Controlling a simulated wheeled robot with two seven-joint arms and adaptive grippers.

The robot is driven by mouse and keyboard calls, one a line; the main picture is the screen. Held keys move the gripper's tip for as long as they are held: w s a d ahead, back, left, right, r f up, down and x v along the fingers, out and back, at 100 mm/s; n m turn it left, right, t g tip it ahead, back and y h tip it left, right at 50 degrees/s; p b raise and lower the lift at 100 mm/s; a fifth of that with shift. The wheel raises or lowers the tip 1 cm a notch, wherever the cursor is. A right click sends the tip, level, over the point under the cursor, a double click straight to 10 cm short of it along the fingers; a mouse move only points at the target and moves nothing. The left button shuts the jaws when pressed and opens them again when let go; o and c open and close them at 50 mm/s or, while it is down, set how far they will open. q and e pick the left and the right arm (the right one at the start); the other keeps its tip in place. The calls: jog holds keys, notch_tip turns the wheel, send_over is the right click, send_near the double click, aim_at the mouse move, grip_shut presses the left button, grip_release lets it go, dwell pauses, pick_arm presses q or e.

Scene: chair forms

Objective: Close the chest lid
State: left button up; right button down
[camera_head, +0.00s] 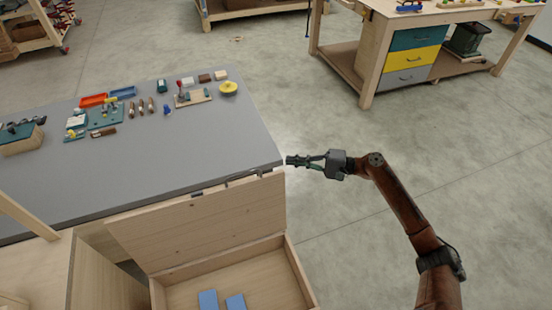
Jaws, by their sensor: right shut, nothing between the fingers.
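The wooden chest (297,272) stands at the bottom centre, cut off by the lower edge of the view. Its lid (205,228) is open and stands up, leaning back toward the grey table. Two blue blocks, one on the left (208,299) and one on the right (235,302), lie inside on the chest floor. My right gripper (290,160) is shut and empty. It points left, just right of the table's corner and beyond the lid's upper right corner, and looks apart from the lid. My left gripper is not in view.
The grey table (180,155) behind the lid holds small tools, an orange tray (93,100) and a yellow round piece (228,88). A workbench with coloured drawers (412,60) stands at the back right. The floor right of the chest is clear.

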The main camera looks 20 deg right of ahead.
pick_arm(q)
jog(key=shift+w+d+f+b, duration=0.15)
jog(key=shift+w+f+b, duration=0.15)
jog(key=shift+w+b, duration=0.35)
pick_arm(e)
jog(key=a, duration=0.9)
jog(key=shift+w+a, duration=0.25)
jog(key=shift+w, duration=0.2)
jog(key=shift+s, duration=0.1)
